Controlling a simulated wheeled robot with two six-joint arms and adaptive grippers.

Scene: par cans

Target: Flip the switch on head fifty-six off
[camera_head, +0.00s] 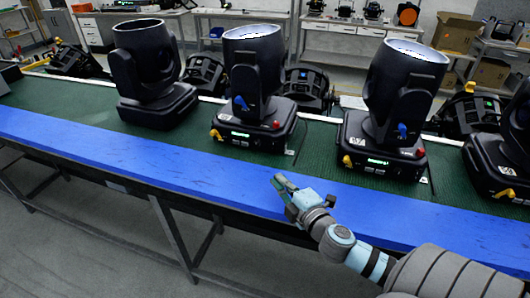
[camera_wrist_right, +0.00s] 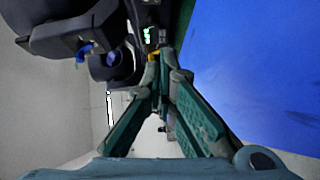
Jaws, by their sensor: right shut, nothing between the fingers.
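Several black moving heads stand in a row on the green bench top: one at the left (camera_head: 145,65), one in the middle (camera_head: 255,62), one right of centre (camera_head: 403,80) and one cut off at the right edge (camera_head: 510,150). Their number labels are too small to read, so I cannot tell which is fifty-six. Bases show green-lit displays and yellow, red and blue parts; I cannot make out the switch. My right gripper (camera_head: 278,182) is shut and empty over the blue front strip, apart from the heads. In the wrist view its fingers (camera_wrist_right: 161,66) point towards a lit display (camera_wrist_right: 149,35) and a yellow part (camera_wrist_right: 153,56).
The blue strip (camera_head: 120,155) runs along the bench's front edge and is clear. More black lamps (camera_head: 305,88) stand behind the row. Back tables, cardboard boxes (camera_head: 455,32) and shelves lie beyond. The grey floor in front is open.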

